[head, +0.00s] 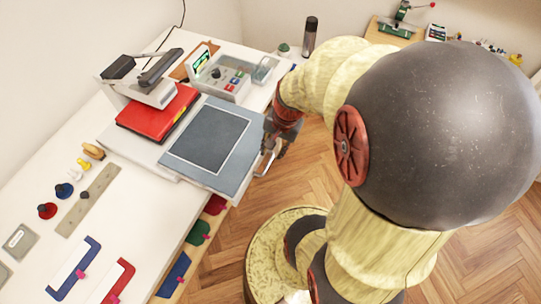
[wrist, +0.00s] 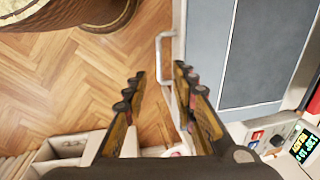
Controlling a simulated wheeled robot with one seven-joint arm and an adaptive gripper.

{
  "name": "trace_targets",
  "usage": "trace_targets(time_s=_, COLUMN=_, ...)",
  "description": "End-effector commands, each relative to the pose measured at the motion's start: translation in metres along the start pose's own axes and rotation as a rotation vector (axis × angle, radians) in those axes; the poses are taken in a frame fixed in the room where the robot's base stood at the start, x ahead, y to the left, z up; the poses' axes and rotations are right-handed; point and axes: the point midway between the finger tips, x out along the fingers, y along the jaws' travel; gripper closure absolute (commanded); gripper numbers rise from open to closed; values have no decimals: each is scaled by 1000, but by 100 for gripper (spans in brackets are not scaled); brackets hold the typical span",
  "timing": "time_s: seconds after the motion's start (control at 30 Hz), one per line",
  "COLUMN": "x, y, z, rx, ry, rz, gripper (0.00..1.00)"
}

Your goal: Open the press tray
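The heat press (head: 150,80) stands on the white table with a red upper plate (head: 158,112). Its grey tray (head: 238,178) with a dark pad lies out in front of the red plate and reaches the table's edge. The tray also shows in the wrist view (wrist: 205,50). A pale U-shaped handle (wrist: 159,60) sits on the tray's outer edge; it shows in the head view (head: 267,160). My gripper (wrist: 158,72) is open, its fingers on either side of the handle in the picture. I cannot tell if they touch it. In the head view my gripper (head: 273,140) is partly hidden.
A control box (head: 222,78) with a screen stands behind the tray. Pins, a metal ruler (head: 88,200) and coloured frames (head: 75,268) lie on the table at the left. Coloured items (head: 198,232) sit below the table edge. The wooden floor beside the table shows free room.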

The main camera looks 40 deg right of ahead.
Motion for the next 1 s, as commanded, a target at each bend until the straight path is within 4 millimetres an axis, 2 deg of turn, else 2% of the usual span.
trace_targets(time_s=0.1, x=-15, y=0, z=0, rx=1, ry=1, rz=-1, gripper=73)
trace_targets(time_s=0.23, x=-23, y=0, z=0, rx=2, ry=0, rz=-1, gripper=73)
trace_targets(time_s=0.87, x=-24, y=0, z=0, rx=-1, ry=-1, rz=0, gripper=73)
trace_targets(time_s=1.0, x=-24, y=2, z=3, rx=-53, ry=-11, rz=8, gripper=73)
